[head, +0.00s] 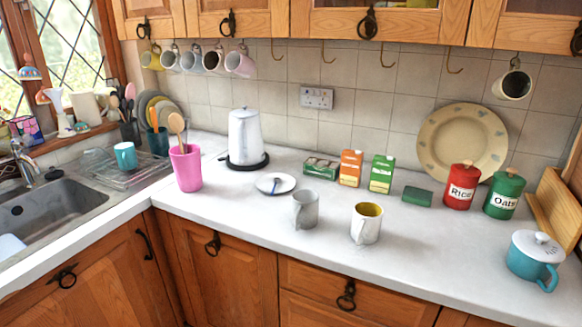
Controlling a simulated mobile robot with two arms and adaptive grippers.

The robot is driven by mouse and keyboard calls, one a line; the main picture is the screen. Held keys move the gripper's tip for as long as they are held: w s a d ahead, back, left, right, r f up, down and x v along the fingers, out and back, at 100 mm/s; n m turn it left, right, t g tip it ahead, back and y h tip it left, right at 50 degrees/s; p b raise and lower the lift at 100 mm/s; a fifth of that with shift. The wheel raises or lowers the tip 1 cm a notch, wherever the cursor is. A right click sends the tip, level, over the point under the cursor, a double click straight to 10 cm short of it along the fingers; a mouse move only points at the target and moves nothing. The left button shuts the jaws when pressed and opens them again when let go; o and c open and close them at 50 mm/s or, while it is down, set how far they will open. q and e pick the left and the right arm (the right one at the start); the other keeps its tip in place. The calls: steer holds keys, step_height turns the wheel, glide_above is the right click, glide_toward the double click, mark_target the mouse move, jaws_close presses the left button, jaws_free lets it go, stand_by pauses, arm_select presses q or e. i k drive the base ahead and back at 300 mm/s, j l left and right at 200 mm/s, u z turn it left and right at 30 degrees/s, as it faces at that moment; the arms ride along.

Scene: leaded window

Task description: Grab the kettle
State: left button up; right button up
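The white kettle (245,137) stands upright on its black base (246,162) on the worktop, near the tiled back wall. Neither of my grippers shows in the head view.
A pink pot with wooden spoons (186,168) stands left of the kettle. Mugs hang from hooks above (240,64). The worktop's front left (200,215) is clear.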

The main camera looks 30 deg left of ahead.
mark_target(246, 148)
steer(key=j, duration=0.75)
steer(key=k+j+z, duration=0.1)
steer(key=j, duration=0.7)
